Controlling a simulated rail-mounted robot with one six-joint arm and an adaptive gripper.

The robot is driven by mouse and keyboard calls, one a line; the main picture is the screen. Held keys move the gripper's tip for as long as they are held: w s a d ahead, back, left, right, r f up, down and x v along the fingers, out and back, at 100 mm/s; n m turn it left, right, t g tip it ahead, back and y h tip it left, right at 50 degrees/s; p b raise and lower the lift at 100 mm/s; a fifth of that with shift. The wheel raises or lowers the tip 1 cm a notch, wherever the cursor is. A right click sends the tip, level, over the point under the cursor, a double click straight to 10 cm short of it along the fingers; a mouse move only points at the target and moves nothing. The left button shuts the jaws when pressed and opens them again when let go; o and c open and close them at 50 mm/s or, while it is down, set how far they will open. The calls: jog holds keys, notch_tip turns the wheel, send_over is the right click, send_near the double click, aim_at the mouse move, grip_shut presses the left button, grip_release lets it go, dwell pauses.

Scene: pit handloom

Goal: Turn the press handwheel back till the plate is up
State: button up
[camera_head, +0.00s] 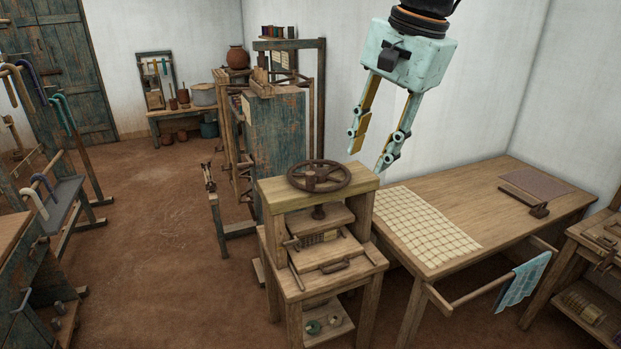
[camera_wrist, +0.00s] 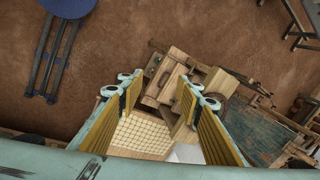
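The press handwheel (camera_head: 319,177) is a dark spoked wheel lying flat on top of the wooden press (camera_head: 273,194). Its screw runs down to a wooden plate (camera_head: 318,220), which sits inside the frame below the top beam, with a gap above the press bed (camera_head: 331,257). My gripper (camera_head: 371,160) hangs above and to the right of the handwheel, apart from it. Its fingers are spread and nothing is between them. In the wrist view my gripper (camera_wrist: 158,100) is also open, and the press (camera_wrist: 165,78) shows beyond the fingertips, with the wheel partly hidden behind the right finger.
A wooden table (camera_head: 450,205) with checked cloth (camera_head: 424,222) stands right of the press. A rail with blue cloth (camera_head: 523,279) juts from its front. A tall blue-green cabinet (camera_head: 277,130) stands behind the press. Floor to the left is open.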

jog(key=w+a+f+m+y+p, duration=0.1)
jog(key=w+f+m, duration=0.15)
jog(key=w, duration=0.75)
jog(key=w+a+f+m+p, duration=0.1)
jog(key=w+f+m+p, duration=0.15)
jog(key=w, duration=0.75)
jog(key=m+g+y+p, duration=0.1)
jog(key=m+p, duration=0.1)
jog(key=m, duration=0.4)
send_near(310, 179)
notch_tip(310, 179, up, 3)
jog(key=d, duration=0.2)
jog(key=shift+w+f+m+y, duration=0.1)
jog(key=shift+w+m+y, duration=0.1)
jog(key=shift+w, duration=0.15)
jog(key=shift+w+f+m+y, duration=0.1)
jog(key=shift+w+f+m, duration=0.1)
jog(key=shift+w, duration=0.2)
jog(key=shift+x, duration=6.8)
jog(key=shift+s+f, duration=0.1)
jog(key=shift+s, duration=0.1)
grip_shut()
